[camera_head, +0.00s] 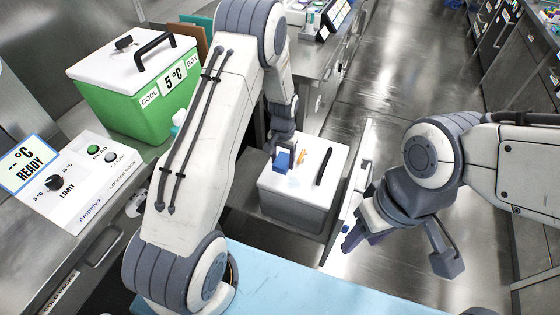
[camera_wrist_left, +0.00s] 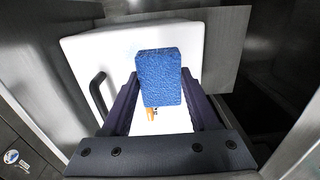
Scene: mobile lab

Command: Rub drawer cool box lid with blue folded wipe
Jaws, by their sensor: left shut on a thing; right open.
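The drawer cool box has a white lid (camera_head: 302,191) with a black handle, and it sits in an open drawer in the head view. The lid also shows in the left wrist view (camera_wrist_left: 85,50), with its handle at the left. My left gripper (camera_head: 282,155) is shut on the blue folded wipe (camera_wrist_left: 159,75) over the lid. I cannot tell whether the wipe touches the lid. A small orange thing (camera_head: 300,156) shows on the lid beside the wipe, partly hidden in the wrist view. My right gripper (camera_head: 400,245) is open and empty, to the right of the drawer.
A green cool box (camera_head: 130,115) with a white lid stands on the left counter, marked 5 °C. A white control panel (camera_head: 80,180) with a READY sign is in front of it. A light blue surface (camera_head: 300,285) lies at the bottom. The aisle floor at right is clear.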

